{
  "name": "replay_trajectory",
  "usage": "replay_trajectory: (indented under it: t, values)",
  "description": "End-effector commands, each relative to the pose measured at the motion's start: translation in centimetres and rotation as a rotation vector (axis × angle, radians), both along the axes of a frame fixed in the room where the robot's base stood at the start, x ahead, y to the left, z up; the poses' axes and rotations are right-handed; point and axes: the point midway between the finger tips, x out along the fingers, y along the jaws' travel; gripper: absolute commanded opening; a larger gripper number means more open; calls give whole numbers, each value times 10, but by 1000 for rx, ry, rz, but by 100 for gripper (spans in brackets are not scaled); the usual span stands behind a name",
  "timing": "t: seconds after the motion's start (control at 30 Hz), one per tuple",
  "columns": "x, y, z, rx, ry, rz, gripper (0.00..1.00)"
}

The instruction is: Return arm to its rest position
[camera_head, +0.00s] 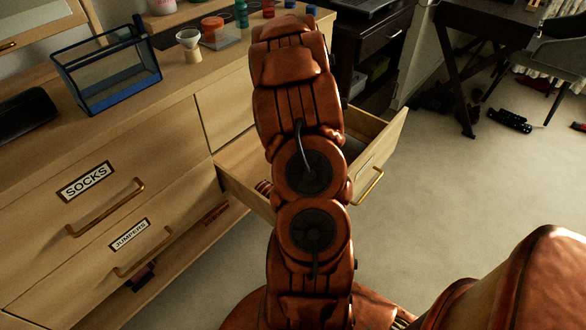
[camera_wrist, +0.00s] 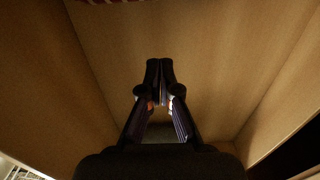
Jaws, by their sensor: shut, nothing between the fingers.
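My arm rises through the middle of the head view and reaches toward an open drawer (camera_head: 385,150) of the wooden dresser. My gripper is hidden behind the arm in that view. In the wrist view my gripper (camera_wrist: 160,65) is shut, with its fingertips together and nothing between them. It points into the wooden interior of the drawer (camera_wrist: 220,60). A striped reddish item shows at the top edge of the wrist view, apart from the fingers.
The dresser has closed drawers labelled SOCKS (camera_head: 85,181) and JUMPERS (camera_head: 130,234). A blue-framed glass box (camera_head: 105,75) and small jars stand on its top. A dark desk (camera_head: 480,25) and chair (camera_head: 555,55) stand at the back right. Open floor (camera_head: 450,180) lies to the right.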

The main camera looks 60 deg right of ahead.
Motion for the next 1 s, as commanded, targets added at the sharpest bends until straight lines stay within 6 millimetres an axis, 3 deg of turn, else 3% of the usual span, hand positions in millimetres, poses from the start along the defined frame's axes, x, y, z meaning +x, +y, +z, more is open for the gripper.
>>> replay_trajectory:
  t: [0.33, 0.47, 0.57, 0.8, 1.0]
  values:
    - [1, 2, 8, 1, 1, 5, 0]
    - [9, 17, 21, 3, 4, 56, 0]
    - [20, 43, 39, 10, 8, 144, 0]
    - [35, 128, 90, 41, 28, 412, 0]
    - [30, 198, 126, 68, 46, 640, 0]
